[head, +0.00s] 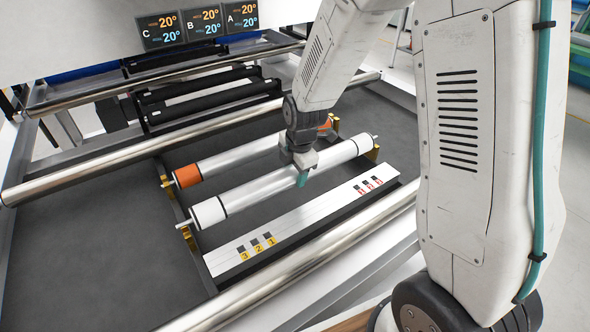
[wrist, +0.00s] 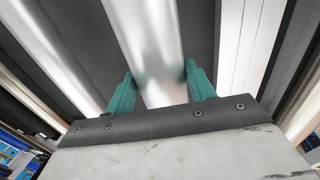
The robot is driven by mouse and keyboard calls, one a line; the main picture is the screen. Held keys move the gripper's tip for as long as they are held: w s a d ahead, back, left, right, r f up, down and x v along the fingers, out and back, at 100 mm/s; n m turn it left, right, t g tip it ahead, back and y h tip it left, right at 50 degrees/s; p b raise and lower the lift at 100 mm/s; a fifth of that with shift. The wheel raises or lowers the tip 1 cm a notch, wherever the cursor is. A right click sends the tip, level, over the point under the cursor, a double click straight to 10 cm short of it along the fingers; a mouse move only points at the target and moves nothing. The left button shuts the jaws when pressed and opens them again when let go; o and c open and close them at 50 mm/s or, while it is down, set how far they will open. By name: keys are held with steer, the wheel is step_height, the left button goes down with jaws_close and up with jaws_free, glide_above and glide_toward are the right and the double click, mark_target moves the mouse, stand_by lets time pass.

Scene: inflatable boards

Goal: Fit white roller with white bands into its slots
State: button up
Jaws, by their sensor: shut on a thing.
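The white roller (head: 250,191) with white bands lies slantwise across the machine in the head view. One white band (head: 208,212) is at its near left end, the other at its far right end. My gripper (head: 303,177) is shut on the roller's middle from above. In the wrist view, its teal fingers (wrist: 160,88) stand on either side of the shiny roller (wrist: 145,35). Brass slots (head: 190,239) show at the roller's left end, and another brass slot (head: 373,153) at its right end. Whether the end pins sit in them or just above, I cannot tell.
A roller with orange bands (head: 235,158) lies parallel behind. A white strip (head: 305,228) with numbered labels runs in front, then a long metal bar (head: 290,277). Black rollers (head: 210,97) are at the back. A display panel (head: 200,22) hangs above.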

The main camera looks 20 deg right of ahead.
mark_target(295, 180)
steer(key=shift+f, duration=1.8)
steer(key=o, duration=1.6)
steer(key=shift+f, duration=0.1)
steer(key=r, duration=0.2)
steer(key=s+r, duration=0.1)
steer(key=r, duration=0.4)
steer(key=shift+s+d+r, duration=0.15)
steer(key=shift+s+r, duration=0.05)
steer(key=shift+r, duration=0.2)
